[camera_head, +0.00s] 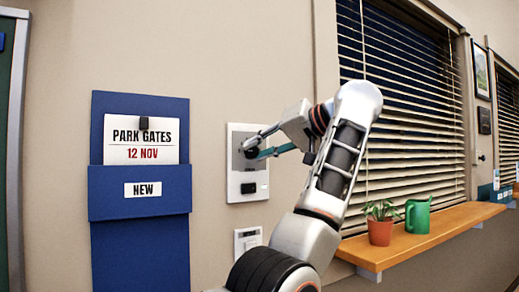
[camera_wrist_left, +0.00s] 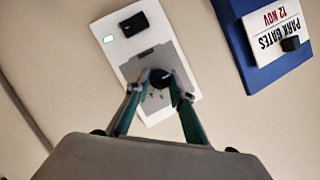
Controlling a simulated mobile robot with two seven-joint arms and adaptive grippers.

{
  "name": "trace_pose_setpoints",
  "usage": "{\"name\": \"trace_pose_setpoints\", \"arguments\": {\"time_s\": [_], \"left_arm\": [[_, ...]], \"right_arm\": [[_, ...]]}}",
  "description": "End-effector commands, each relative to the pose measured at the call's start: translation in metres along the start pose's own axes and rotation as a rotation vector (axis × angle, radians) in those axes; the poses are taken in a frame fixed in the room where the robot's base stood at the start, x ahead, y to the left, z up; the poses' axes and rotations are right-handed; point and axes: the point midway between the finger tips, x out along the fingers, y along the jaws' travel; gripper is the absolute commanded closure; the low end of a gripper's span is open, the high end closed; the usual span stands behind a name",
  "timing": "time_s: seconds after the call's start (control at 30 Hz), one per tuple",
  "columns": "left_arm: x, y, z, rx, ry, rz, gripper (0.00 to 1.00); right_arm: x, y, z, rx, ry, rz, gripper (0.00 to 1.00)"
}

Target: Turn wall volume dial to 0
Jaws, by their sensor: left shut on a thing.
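The wall volume dial (camera_wrist_left: 159,80) is a dark round knob on a grey plate in a white wall panel (camera_wrist_left: 174,56). The panel also shows in the head view (camera_head: 247,192). My left gripper (camera_head: 252,146) comes in from the right at the panel. In the left wrist view its two teal-edged fingertips (camera_wrist_left: 160,88) are shut on the dial, one on each side. The fingers partly cover the knob in the head view. Small marks lie below the knob, too small to read. My right gripper is not in view.
A blue wall holder (camera_head: 139,255) with a "PARK GATES 12 NOV" card (camera_head: 141,153) hangs left of the panel. A smaller white plate (camera_head: 248,241) is below. A wooden shelf (camera_head: 440,228) with a potted plant (camera_head: 380,231) and a green watering can (camera_head: 418,216) juts out at right.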

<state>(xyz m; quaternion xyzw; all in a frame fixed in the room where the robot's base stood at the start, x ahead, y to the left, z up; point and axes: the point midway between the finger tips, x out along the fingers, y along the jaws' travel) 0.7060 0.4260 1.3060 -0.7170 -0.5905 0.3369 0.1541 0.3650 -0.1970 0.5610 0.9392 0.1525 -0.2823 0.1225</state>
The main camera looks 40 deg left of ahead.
Motion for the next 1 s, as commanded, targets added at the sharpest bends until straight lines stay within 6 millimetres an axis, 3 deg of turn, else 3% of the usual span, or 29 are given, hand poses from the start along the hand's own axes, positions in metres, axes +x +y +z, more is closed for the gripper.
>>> {"name": "trace_pose_setpoints", "arguments": {"time_s": [0.43, 0.47, 0.5, 0.83, 1.0], "left_arm": [[0.0, -0.002, -0.001, -0.012, 0.0, 0.003, 0.99], [0.0, -0.002, -0.001, -0.012, 0.0, 0.003, 0.7], [0.0, -0.002, -0.001, -0.012, 0.0, 0.003, 0.61], [-0.001, -0.001, 0.0, -0.009, 0.0, 0.003, 0.61], [-0.015, -0.001, -0.001, -0.008, 0.001, 0.006, 0.61]], "right_arm": [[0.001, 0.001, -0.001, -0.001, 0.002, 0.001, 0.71], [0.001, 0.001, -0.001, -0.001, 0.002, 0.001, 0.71], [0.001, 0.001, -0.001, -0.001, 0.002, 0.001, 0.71], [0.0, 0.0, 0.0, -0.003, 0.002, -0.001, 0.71], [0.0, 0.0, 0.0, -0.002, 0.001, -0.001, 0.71]]}}
